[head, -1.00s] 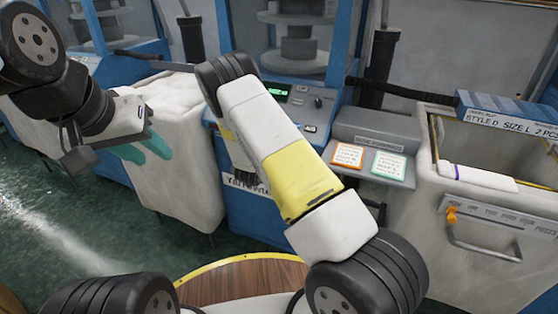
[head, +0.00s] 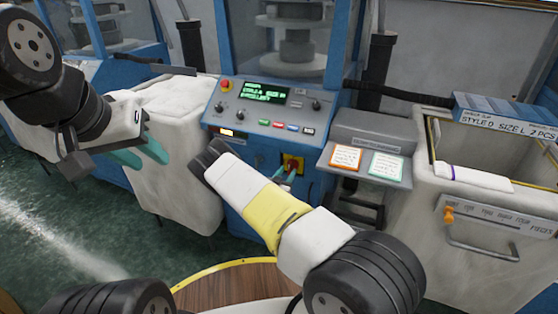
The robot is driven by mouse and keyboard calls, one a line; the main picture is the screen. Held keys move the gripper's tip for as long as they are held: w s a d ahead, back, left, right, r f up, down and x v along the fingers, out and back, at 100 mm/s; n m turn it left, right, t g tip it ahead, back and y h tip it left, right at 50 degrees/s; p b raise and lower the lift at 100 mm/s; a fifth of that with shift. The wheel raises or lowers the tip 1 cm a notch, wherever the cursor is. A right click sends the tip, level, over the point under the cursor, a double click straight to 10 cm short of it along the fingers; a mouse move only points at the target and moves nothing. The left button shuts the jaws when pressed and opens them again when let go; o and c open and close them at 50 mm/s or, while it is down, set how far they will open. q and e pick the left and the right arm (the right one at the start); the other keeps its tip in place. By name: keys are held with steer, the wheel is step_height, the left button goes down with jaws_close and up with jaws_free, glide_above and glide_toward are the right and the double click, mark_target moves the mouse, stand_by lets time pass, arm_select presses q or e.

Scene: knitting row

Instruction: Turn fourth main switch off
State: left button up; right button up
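The main switch (head: 294,162), a red knob on a yellow plate, is on the blue front of the knitting machine (head: 246,206), below its control panel. My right arm reaches across the lower middle.
The control panel (head: 265,108) has a lit green display and several buttons. A grey shelf (head: 340,157) with an orange card and a green card is right of the switch. A pale bin (head: 440,195) stands at the right, and a white fabric-filled bin (head: 178,150) at the left.

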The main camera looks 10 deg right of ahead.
steer(key=shift+w+d, duration=0.4)
steer(key=shift+w, duration=0.15)
jaws_close()
